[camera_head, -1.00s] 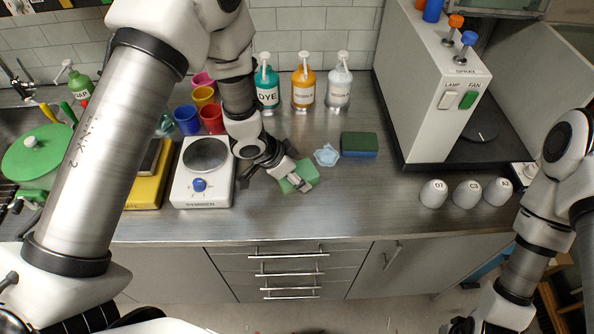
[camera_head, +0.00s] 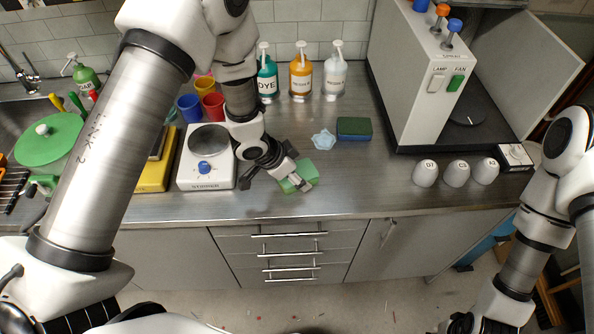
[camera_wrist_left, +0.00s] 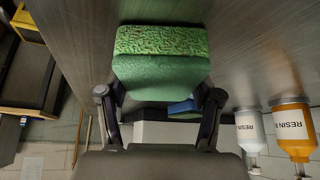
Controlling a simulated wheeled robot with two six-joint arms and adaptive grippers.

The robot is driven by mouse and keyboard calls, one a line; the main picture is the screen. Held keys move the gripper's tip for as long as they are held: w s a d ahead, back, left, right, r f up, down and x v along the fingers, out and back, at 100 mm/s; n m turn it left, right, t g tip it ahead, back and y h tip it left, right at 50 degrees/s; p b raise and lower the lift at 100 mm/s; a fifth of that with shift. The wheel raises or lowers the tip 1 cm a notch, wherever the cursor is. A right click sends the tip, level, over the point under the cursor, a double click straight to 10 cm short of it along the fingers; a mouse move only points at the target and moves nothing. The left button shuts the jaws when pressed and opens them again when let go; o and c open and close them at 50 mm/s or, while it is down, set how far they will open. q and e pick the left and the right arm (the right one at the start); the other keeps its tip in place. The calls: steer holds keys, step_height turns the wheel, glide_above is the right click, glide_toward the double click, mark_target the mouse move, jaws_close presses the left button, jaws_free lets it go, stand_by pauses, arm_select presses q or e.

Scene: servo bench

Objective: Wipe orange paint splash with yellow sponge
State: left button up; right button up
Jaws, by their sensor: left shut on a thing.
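My left gripper (camera_head: 288,178) is shut on a green sponge (camera_head: 302,176) over the front part of the steel bench. In the left wrist view the sponge (camera_wrist_left: 160,75) sits between the fingers, with a rough yellow-green layer and a smoother green one. I cannot tell whether it touches the bench. A pale blue splash (camera_head: 323,139) lies behind and right of it. A blue sponge with a dark green top (camera_head: 354,128) lies beside the splash. I see no orange splash and no plainly yellow sponge. My right gripper (camera_head: 461,323) is barely visible at the bottom edge.
A white hotplate (camera_head: 207,174) stands left of my left gripper. Pump bottles, including an orange one (camera_head: 301,77), stand along the back wall. The front middle bench is clear.

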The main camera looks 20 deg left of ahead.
arm_select(q)
steer(key=r+p, duration=0.1)
steer(key=r, duration=0.2)
steer(key=shift+s+d+p, duration=0.2)
steer(key=shift+s+p, duration=0.15)
steer(key=shift+p, duration=0.05)
steer(key=shift+w+a+r+p, duration=0.2)
steer(key=shift+w+r+p, duration=0.25)
steer(key=shift+r+p, duration=0.45)
steer(key=r+p, duration=0.3)
steer(key=shift+s+d, duration=0.1)
steer(key=shift+s, duration=0.15)
steer(key=shift+w+r, duration=0.1)
